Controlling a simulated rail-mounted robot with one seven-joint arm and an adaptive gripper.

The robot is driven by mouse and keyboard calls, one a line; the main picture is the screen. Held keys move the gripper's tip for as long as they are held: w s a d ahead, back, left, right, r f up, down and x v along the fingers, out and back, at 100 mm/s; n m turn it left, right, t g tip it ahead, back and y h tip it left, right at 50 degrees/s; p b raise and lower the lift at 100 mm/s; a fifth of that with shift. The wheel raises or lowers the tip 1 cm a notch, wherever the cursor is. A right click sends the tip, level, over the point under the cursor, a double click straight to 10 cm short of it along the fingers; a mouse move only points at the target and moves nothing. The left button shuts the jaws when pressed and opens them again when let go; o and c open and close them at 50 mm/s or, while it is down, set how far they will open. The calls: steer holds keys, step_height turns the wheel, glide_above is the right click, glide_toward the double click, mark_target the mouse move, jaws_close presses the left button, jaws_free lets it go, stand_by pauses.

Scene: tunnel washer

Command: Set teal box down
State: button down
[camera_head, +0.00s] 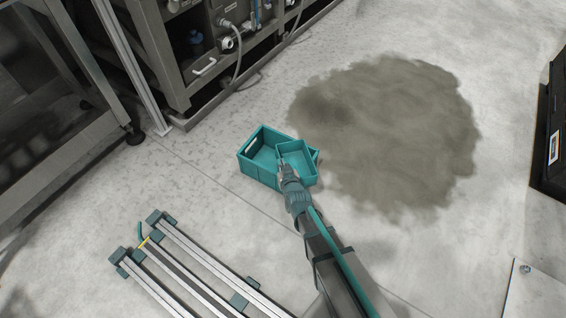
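The teal box (251,165) is an open-topped crate with a handle slot in its side wall and what looks like a divider or second wall across its middle. It is upright, near the middle of the view. My gripper (283,163) is at the box's near right part, with the arm coming in from the lower right. The fingers are small and partly lost against the teal, so I cannot tell whether they are shut on a wall. I also cannot tell whether the box touches the floor.
A large dark wet patch (390,130) covers the floor right of the box. A grey machine frame (190,95) stands at the upper left. Rails with teal blocks (200,262) lie at the lower left. A black cabinet (551,130) is at the right edge. Pale floor surrounds the box.

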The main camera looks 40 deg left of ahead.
steer(key=shift+f+b, duration=0.35)
steer(key=shift+f, duration=1.1)
steer(key=c, duration=1.3)
jaws_free()
steer(key=shift+f, duration=0.1)
steer(key=shift+f, duration=0.15)
steer(key=shift+s+d+r, duration=0.3)
steer(key=shift+d+r, duration=0.05)
steer(key=shift+d, duration=0.15)
steer(key=p+v, duration=0.1)
steer(key=v, duration=0.3)
steer(key=p+v, duration=0.2)
steer(key=v, duration=0.3)
steer(key=shift+s, duration=0.45)
